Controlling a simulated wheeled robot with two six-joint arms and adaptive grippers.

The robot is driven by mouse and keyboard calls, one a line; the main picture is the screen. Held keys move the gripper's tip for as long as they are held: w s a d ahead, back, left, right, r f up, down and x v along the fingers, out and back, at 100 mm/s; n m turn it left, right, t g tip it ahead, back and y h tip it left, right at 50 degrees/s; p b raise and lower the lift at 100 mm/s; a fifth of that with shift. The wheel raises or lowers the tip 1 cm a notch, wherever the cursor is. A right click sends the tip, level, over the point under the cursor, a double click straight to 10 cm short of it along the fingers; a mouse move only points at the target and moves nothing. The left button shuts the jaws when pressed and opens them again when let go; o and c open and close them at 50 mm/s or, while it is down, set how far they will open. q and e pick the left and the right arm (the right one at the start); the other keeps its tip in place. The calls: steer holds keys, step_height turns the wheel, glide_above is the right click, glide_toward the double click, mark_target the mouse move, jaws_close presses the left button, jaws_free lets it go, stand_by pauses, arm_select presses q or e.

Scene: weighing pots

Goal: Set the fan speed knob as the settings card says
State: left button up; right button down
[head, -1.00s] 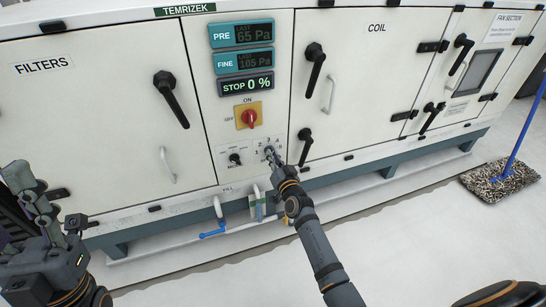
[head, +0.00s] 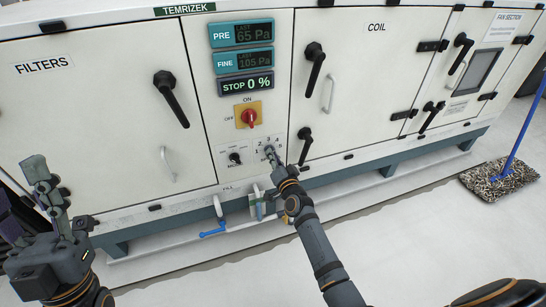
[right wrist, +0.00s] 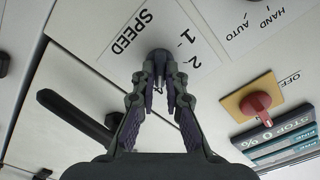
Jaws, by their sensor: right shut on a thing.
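The fan speed knob (right wrist: 160,62) is on a white plate marked SPEED with numbers around it. My right gripper (head: 269,152) is shut on the knob; its two fingertips close around it in the right wrist view (right wrist: 160,85). The fingers hide much of the knob, and I cannot tell which number it points to. The display (head: 246,83) above reads STOP 0 %. No settings card can be made out for certain; the sheet (head: 503,25) headed FAN SECTION is too small to read. My left gripper (head: 48,190) is at the left, apart from the cabinet panel.
A red rotary switch (head: 249,117) on a yellow plate is above the speed plate. A smaller black mode knob (head: 234,158) is to its left. Black door handles (head: 171,98) stick out on both sides. A blue-handled mop (head: 500,180) stands at the right.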

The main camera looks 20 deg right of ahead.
steer(key=c, duration=1.4)
jaws_free()
steer(key=s, duration=1.2)
steer(key=shift+d, duration=0.2)
